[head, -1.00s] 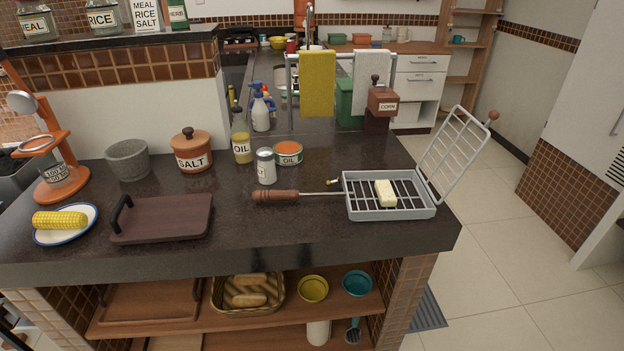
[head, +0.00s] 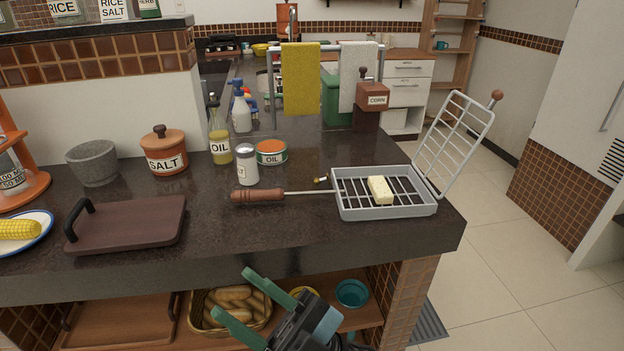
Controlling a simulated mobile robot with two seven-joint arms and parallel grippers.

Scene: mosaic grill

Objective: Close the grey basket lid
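The grey grill basket (head: 384,212) lies on the dark counter near its right end. Its wire lid (head: 453,143) stands open, leaning up and to the right, with a small wooden knob (head: 497,94) at its top corner. A pale yellow block (head: 380,190) lies on the basket's wires. The basket's wooden handle (head: 258,195) points left. My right gripper (head: 238,299) is in front of the counter, low in the view and apart from the basket. Its two green fingers are spread with nothing between them. My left gripper is not in view.
A dark tray (head: 128,223) lies to the left. Floor is clear right of the counter.

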